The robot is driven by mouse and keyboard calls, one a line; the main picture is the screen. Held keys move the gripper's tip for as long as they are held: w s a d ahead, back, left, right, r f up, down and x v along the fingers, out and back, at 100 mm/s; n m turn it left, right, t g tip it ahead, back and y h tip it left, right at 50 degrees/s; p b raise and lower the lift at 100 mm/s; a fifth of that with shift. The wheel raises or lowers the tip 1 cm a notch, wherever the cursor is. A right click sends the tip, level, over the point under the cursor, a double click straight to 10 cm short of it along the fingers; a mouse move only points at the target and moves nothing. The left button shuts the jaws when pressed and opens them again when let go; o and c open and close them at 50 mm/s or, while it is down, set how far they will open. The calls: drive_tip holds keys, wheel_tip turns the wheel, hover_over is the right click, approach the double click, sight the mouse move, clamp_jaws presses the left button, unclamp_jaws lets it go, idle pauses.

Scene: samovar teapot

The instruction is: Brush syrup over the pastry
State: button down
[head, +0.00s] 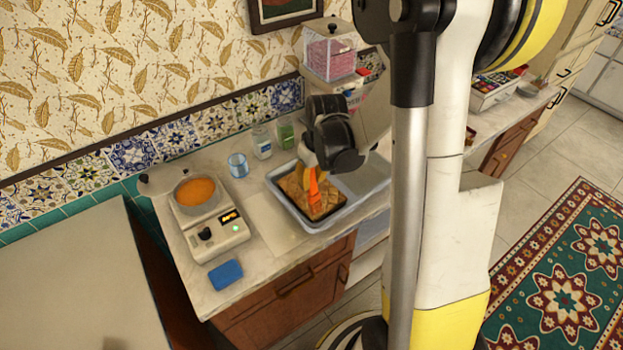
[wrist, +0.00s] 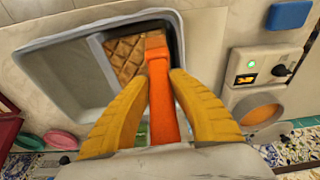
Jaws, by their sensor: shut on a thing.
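My gripper (head: 311,178) is shut on an orange brush (head: 314,192). In the wrist view, my yellow fingers (wrist: 163,76) clasp the brush (wrist: 161,100) from both sides. The pastry (head: 326,203) is golden brown, scored into pieces, and lies in a dark pan at the near left of a grey basin. The brush end is over the pastry; I cannot tell whether it touches. The fingers and brush hide part of the pastry (wrist: 122,54) in the wrist view. Orange syrup (head: 195,191) fills a pot on a white heater; it also shows in the wrist view (wrist: 257,111).
The grey basin (head: 286,211) has raised rims. A blue glass (head: 238,165), a jar (head: 262,143) and a green box (head: 285,134) stand behind it. A blue sponge (head: 225,273) lies near the counter's front edge. A clear-topped dispenser (head: 329,50) stands at the back.

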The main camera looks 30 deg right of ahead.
drive_tip(key=shift+f, duration=0.3)
drive_tip(key=shift+w+a+b, duration=0.9)
drive_tip(key=shift+w+b, duration=0.7)
drive_tip(key=shift+w, duration=7.1)
drive_tip(key=s+d+b, duration=0.1)
drive_tip(key=s, duration=1)
drive_tip(key=shift+s, duration=0.15)
